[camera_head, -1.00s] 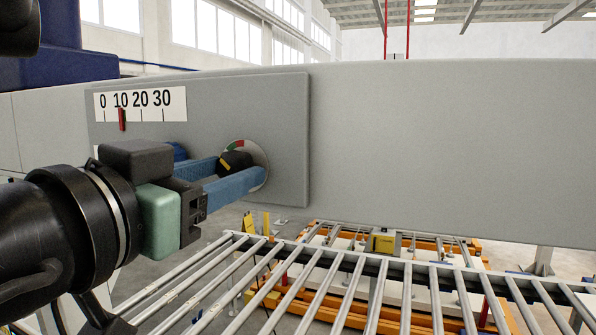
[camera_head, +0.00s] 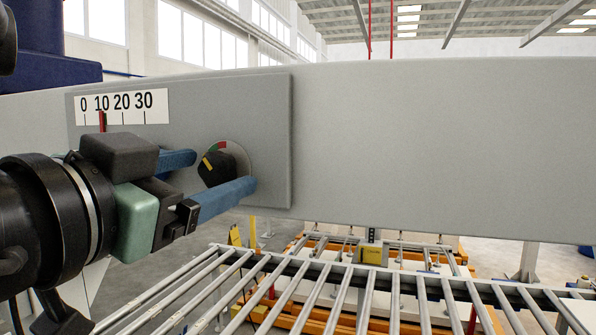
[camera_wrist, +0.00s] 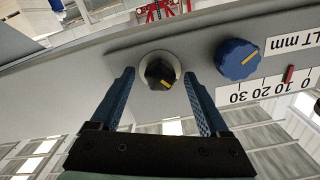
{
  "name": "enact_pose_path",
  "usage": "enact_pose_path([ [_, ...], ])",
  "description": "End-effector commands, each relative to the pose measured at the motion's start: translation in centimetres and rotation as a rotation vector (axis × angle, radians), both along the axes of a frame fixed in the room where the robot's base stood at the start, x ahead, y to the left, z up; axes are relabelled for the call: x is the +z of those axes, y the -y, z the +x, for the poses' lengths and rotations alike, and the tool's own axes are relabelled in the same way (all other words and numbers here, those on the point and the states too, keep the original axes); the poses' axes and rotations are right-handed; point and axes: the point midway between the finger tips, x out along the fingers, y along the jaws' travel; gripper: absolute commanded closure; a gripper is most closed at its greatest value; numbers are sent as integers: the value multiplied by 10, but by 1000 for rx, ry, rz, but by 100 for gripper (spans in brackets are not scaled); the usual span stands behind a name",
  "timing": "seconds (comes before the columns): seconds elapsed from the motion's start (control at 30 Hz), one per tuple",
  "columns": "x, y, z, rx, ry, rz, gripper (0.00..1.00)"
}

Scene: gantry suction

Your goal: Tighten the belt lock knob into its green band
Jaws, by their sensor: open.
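The belt lock knob (camera_head: 217,168) is black with a yellow mark, on a round pale dial in a grey panel. A red band piece (camera_head: 222,145) shows above it; I cannot make out the green band. In the head view the yellow mark points up-left. In the wrist view the knob (camera_wrist: 160,71) sits between my spread blue fingertips, its mark toward the lower right. My gripper (camera_head: 223,171) is open and empty, one finger on each side of the knob with gaps. How far the tips stand from the panel is hard to tell.
A blue knob (camera_wrist: 238,60) with a yellow mark is beside the lock knob; my gripper hides it in the head view. A scale (camera_head: 122,106) has a red pointer near 10. A roller conveyor (camera_head: 330,290) runs below. The panel's right side is clear.

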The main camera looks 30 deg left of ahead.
Motion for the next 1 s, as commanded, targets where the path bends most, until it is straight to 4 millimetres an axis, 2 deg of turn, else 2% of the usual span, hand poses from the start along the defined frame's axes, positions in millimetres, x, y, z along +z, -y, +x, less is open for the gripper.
enact_pose_path([
  [0.13, 0, 1, -6, 1, 0, 0, 21],
  [0.23, 1, 3, -19, 3, 3, 1, 21],
  [0.5, 2, 18, -77, 4, 2, 2, 21],
  [0.7, 2, 26, -111, 3, 2, 1, 21],
  [0.83, 1, 29, -122, 2, 1, 0, 21],
  [1.0, 0, 30, -126, 1, 0, 0, 21],
])
